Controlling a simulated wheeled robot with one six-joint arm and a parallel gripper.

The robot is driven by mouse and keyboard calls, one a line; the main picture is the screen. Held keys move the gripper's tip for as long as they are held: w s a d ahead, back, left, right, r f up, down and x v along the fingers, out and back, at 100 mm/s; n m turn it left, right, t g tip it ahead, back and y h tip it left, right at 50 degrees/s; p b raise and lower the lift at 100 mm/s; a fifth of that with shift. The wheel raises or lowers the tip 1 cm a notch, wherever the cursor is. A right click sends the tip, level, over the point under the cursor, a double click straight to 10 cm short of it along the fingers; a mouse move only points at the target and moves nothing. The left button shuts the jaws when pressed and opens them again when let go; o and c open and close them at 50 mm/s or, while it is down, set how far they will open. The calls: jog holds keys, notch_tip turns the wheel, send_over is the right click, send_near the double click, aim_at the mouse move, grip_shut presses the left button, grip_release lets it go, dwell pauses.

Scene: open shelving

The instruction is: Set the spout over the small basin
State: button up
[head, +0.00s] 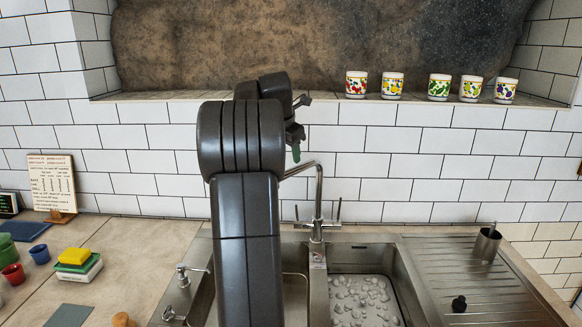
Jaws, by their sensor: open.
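The metal tap (318,205) stands upright at the back of the sink, between its two basins. Its spout (300,169) bends at the top and points left, toward the left basin (294,295), and its end is hidden behind my arm. The right basin (374,257) looks the narrower one and holds many pale lumps; no spout is over it. The left basin is mostly hidden by my arm.
A ribbed drainboard with a metal cup (486,244) and a small black object (459,303) lies right. A soap dispenser (184,276) stands left. Sponges (77,260), small pots and a recipe card (52,186) are on the left counter. Several patterned cups (439,87) line the ledge.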

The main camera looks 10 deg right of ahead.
aim_at(292, 169)
jog(key=x, duration=0.7)
jog(key=shift+p, duration=0.3)
grip_shut()
